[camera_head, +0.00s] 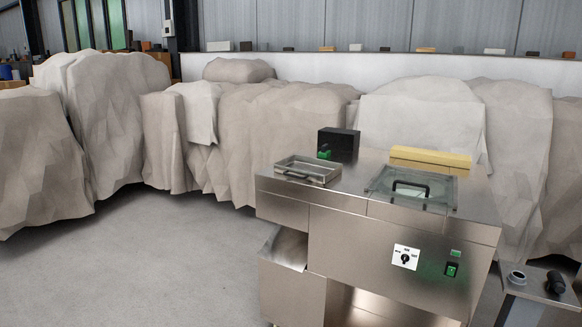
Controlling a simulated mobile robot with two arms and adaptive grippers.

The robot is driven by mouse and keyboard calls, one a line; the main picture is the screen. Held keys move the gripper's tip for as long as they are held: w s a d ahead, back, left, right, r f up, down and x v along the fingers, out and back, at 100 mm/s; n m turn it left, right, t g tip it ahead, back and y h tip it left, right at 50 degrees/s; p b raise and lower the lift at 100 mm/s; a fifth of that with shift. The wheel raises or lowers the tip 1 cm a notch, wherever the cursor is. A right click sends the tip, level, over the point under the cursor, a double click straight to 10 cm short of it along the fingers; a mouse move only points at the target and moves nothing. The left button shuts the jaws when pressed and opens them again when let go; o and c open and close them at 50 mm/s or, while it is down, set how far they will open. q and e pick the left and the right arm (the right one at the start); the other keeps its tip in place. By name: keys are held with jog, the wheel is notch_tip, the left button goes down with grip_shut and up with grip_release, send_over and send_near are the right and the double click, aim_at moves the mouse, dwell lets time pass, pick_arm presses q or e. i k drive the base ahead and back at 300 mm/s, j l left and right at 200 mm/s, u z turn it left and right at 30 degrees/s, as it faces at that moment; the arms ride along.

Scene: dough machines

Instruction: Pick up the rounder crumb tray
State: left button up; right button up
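A steel dough machine (350,237) stands right of the middle. A shallow rectangular metal tray (308,168) with a dark handle at its front left sits on the left part of its top. This looks like the crumb tray, though no label shows. An open metal chute or bin (286,248) juts from the machine's lower left side. Neither of my grippers is in view.
A clear lid (412,187) with a black handle and a yellow bar (431,158) are on the machine top. A small stand (537,285) with dark parts is at lower right. Draped shapes (270,140) line the back. The floor (150,265) at left is free.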

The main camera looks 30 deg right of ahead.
aim_at(297, 166)
jog(key=i+z, duration=0.25)
jog(key=i, duration=0.9)
